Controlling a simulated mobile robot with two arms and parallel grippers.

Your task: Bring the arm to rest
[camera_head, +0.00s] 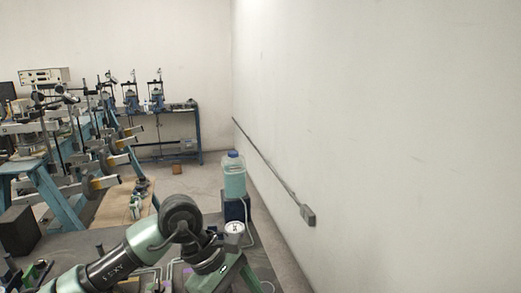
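My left arm (110,264), green and black, comes in from the lower left. It rises to a dark round joint (181,213) and bends down to a green wrist part (214,268) at the bottom edge. The arm is over the near bench, and its fingertips do not show. No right arm or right gripper shows. The lever frames (95,185) stand at the left, with teal legs, long beams and round disc weights, apart from my arm.
A jug of teal liquid (233,180) with a blue cap stands on a dark blue block (236,208), close behind my arm. A round gauge (234,228) is in front of it. A back bench (165,108) carries several devices. The wall (380,130) bounds the right.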

